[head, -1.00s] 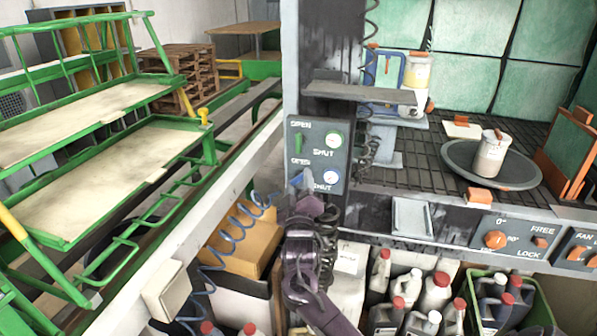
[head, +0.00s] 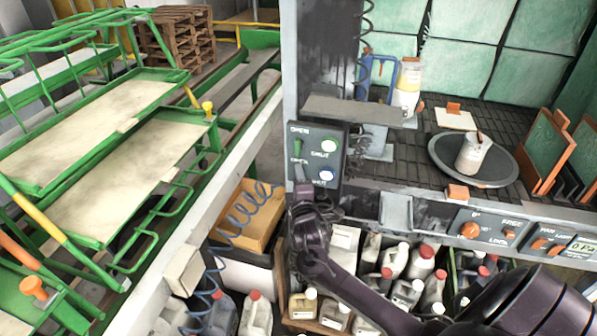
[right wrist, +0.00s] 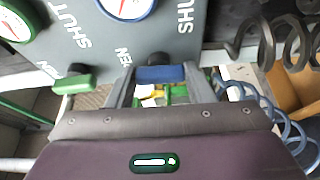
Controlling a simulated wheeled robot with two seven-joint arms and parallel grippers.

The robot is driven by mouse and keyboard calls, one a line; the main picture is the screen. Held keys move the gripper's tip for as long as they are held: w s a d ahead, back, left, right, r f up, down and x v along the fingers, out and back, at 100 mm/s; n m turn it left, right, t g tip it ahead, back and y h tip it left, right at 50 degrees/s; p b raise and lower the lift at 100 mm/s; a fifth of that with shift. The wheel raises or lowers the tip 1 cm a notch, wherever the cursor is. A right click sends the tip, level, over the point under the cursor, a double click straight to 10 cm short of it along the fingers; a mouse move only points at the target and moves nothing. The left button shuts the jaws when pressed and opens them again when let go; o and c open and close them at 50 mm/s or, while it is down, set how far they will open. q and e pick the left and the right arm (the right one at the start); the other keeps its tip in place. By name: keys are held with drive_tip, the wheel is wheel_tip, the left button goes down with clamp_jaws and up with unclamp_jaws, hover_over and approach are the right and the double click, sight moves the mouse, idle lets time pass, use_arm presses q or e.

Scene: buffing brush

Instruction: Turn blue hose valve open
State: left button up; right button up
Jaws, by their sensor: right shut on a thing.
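The valve panel (head: 316,152) is a grey plate with a green valve handle (head: 297,145) above and a blue valve handle below, each next to a round gauge. In the head view my right gripper (head: 299,175) is at the lower left of the panel and hides the blue handle. In the right wrist view the blue handle (right wrist: 160,74) lies between the two fingers, and the right gripper (right wrist: 160,86) is shut on it. The blue handle runs about parallel to the green handle (right wrist: 72,82), which is upright in the head view. My left gripper is not in view.
A grey shelf (head: 358,110) juts out just above the panel. A coiled blue hose (head: 243,212) hangs below left. Several bottles (head: 397,262) stand under the booth. A green rack (head: 95,170) fills the left side.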

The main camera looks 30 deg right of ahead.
drive_tip(key=shift+n+p, duration=0.3)
drive_tip(key=o, duration=1)
drive_tip(key=b+v, duration=0.1)
drive_tip(key=v, duration=0.6)
drive_tip(key=shift+s+a, duration=0.2)
drive_tip(key=shift+s, duration=0.15)
